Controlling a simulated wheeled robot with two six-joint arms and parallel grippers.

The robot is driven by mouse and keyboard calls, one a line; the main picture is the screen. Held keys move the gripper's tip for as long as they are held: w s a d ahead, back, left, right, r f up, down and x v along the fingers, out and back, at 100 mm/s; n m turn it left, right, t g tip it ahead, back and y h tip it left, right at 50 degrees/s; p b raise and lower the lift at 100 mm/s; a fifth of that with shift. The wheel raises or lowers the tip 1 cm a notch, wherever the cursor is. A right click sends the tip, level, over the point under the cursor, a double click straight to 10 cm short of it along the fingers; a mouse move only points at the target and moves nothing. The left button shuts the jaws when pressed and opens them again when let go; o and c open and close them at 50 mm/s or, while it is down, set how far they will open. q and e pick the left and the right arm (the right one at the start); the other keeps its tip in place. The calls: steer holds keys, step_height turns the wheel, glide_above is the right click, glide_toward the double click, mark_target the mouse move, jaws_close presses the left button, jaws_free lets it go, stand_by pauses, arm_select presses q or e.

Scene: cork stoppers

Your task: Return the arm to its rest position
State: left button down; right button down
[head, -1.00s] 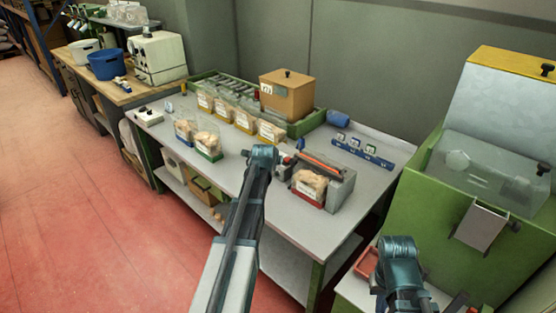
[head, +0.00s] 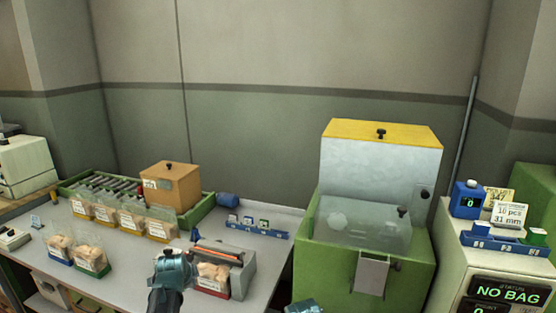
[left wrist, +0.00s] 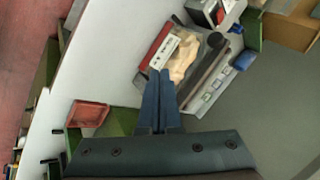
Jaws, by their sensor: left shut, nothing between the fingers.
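My left arm (head: 172,285) rises from the bottom edge in the head view, its teal wrist in front of the table beside the grey sealer-like block. In the left wrist view my left gripper (left wrist: 158,73) has its two blue fingers together with nothing between them. The fingertips show near a clear bag of corks (left wrist: 182,60) with a red base; I cannot tell how far apart they are in height. Only a teal piece of my right arm (head: 303,307) shows at the bottom edge of the head view; its fingers are out of sight.
The grey block (head: 238,262) with an orange bar stands beside the bag. Several cork bags (head: 133,221) and a brown box (head: 170,187) stand farther left. A green machine (head: 335,255) is at right, beside a display unit reading NO BAG (head: 505,292). A red tray (left wrist: 88,113) shows at lower left.

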arm_select(q)
steer(key=s+d+f+n+g+h, duration=0.1)
steer(key=s+d+f+n+g, duration=0.1)
steer(key=s+d, duration=0.5)
steer(key=s+d+f+n+g, duration=0.1)
steer(key=s+d+n+g, duration=0.1)
steer(key=s+d, duration=0.5)
steer(key=s+d+f+n+g+y, duration=0.1)
steer(key=s+d+n+g, duration=0.2)
steer(key=s+d, duration=0.7)
steer(key=shift+s+d+n+g, duration=0.2)
steer(key=shift+s+n+g, duration=0.1)
steer(key=shift+s+n, duration=0.65)
steer(key=shift+s, duration=0.1)
stand_by(0.4)
